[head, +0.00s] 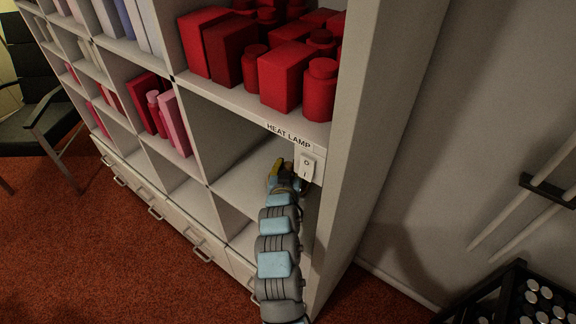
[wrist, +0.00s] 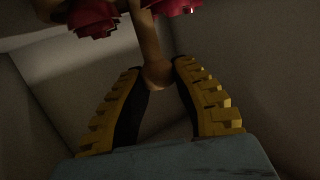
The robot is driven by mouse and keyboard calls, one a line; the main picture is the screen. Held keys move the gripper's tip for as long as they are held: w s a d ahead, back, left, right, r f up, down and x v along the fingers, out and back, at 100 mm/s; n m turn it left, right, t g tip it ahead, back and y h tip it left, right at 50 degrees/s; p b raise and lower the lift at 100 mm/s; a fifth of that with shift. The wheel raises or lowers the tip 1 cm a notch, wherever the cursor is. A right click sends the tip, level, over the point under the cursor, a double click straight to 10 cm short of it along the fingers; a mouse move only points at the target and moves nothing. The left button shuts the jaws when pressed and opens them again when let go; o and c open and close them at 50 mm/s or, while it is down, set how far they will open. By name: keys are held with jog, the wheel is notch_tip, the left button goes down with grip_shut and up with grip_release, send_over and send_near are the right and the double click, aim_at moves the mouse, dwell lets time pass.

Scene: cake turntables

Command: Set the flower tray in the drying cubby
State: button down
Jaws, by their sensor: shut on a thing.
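The flower tray shows in part in the wrist view, as a tan handle (wrist: 149,42) with a rounded end and red flowers (wrist: 95,20) at the top edge. My gripper (wrist: 156,70) has its two yellow, black-lined fingers shut on the rounded handle end. In the head view my gripper (head: 277,172) is inside the open cubby (head: 240,186) below the "HEAT LAMP" label (head: 288,134). The tray is hidden or too small to make out there. I cannot tell whether it rests on the cubby floor.
A white switch (head: 307,167) marked O and I sits on the cubby's right front edge, close beside my arm. The shelf above holds red boxes and bottles (head: 285,75). A chair (head: 40,110) stands left. A black rack of cylinders (head: 530,300) stands lower right.

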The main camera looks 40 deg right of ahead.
jog(key=shift+f, duration=0.1)
jog(key=c, duration=1)
grip_release()
jog(key=shift+s+a+r, duration=0.3)
jog(key=shift+s+a, duration=0.05)
jog(key=shift+a, duration=0.05)
jog(key=p+v, duration=0.2)
jog(key=v, duration=0.9)
jog(key=shift+f, duration=0.1)
